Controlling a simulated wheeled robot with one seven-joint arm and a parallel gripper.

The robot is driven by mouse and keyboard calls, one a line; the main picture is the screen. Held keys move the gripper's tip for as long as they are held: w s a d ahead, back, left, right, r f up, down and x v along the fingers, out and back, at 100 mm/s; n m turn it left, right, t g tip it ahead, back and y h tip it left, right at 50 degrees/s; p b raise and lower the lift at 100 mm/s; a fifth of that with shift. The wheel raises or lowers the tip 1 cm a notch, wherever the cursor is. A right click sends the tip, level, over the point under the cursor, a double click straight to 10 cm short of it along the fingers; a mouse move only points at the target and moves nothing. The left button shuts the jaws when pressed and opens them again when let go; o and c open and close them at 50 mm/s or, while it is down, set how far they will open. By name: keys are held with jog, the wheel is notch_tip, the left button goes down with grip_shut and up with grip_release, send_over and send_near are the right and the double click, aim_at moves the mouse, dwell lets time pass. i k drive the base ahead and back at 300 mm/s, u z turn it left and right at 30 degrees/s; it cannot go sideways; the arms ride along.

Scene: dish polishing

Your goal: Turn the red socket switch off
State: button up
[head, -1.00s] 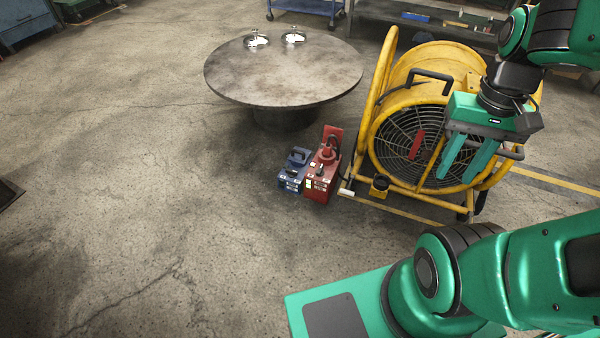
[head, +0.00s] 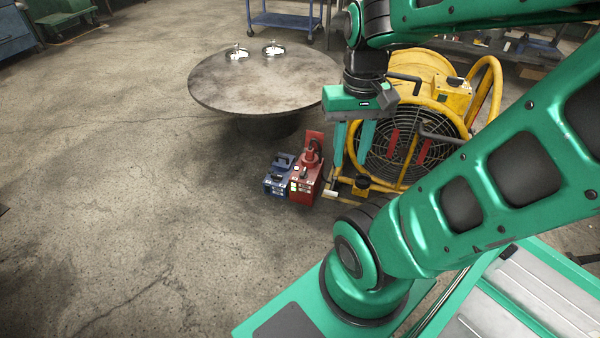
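The red socket box (head: 304,186) stands on the floor in front of the round table, with a raised red back plate and a dark switch part on its top. The switch is too small to tell its position. The blue socket box (head: 277,181) stands close at its left. My gripper (head: 352,166) points down, to the right of the red socket and in front of the yellow fan. Its two green fingers are apart with nothing between them. I cannot tell its exact height above the floor.
A yellow fan in a tubular frame (head: 484,76) stands right of the sockets, behind my gripper. A round table (head: 235,88) with two shiny items (head: 273,50) on it stands behind them. The floor (head: 130,200) to the left is clear.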

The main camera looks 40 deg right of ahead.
aim_at(304, 174)
jog(key=u, duration=0.05)
jog(key=i, duration=1.2)
jog(key=z, duration=0.85)
